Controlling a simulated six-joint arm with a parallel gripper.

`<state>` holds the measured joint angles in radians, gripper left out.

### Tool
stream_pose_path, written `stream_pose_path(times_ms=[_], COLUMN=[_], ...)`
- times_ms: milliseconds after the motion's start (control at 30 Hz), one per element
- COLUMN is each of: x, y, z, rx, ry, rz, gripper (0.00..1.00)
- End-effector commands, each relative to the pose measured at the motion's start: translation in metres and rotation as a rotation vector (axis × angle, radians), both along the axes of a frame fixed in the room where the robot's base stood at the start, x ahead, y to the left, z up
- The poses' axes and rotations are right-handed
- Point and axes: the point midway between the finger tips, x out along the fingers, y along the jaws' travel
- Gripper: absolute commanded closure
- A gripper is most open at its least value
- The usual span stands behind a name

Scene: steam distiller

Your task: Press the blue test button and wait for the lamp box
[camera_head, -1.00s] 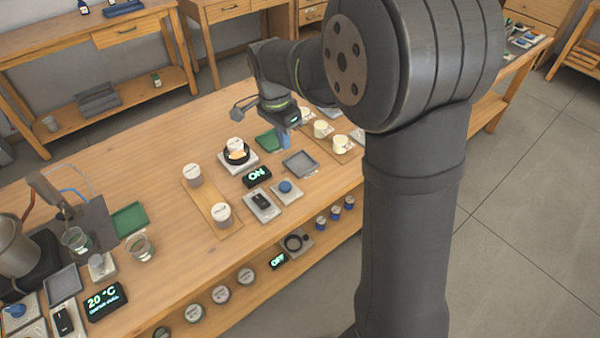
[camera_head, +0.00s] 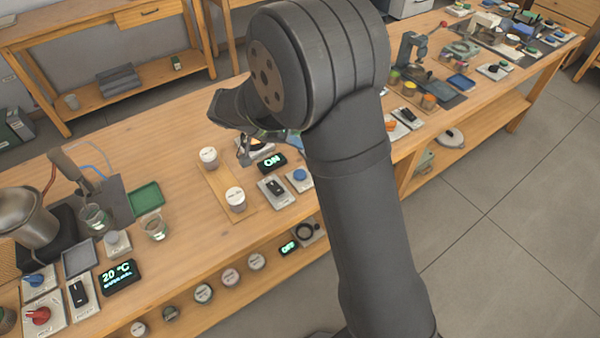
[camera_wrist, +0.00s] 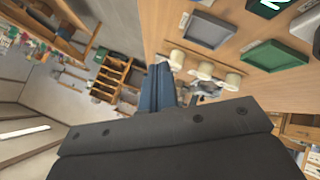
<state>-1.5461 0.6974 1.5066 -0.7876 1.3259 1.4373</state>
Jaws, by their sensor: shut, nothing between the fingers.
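A blue round button (camera_head: 300,175) sits on a light plate right of the black box lit "ON" (camera_head: 273,162). Another blue button (camera_head: 33,281) is at the far left, behind a red knob. I cannot tell which is the test button, nor pick out the lamp box by name. My gripper shows in the wrist view with its blue fingers (camera_wrist: 162,85) together, nothing between them. In the head view my arm hides most of it; it is over the bench near the "ON" box, and its distance to the button cannot be judged.
A black switch (camera_head: 274,187) is left of the nearer blue button. Two white-lidded jars (camera_head: 235,198) stand on a wooden board. A box lit "20 °C" (camera_head: 119,276), a green tray (camera_head: 146,198) and glass beakers are at left.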

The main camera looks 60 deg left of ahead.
Motion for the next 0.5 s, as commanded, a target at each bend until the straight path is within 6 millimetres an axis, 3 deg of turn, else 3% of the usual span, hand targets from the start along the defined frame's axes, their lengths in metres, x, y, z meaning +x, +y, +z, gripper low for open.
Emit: stream_pose_path(times_ms=[233,500], x=[0.0,0.0], y=[0.0,-0.001], z=[-0.009,-0.046], rx=[0.0,-0.003], ry=[0.002,0.002], rz=[-0.001,-0.001], gripper=[1.0,1.0])
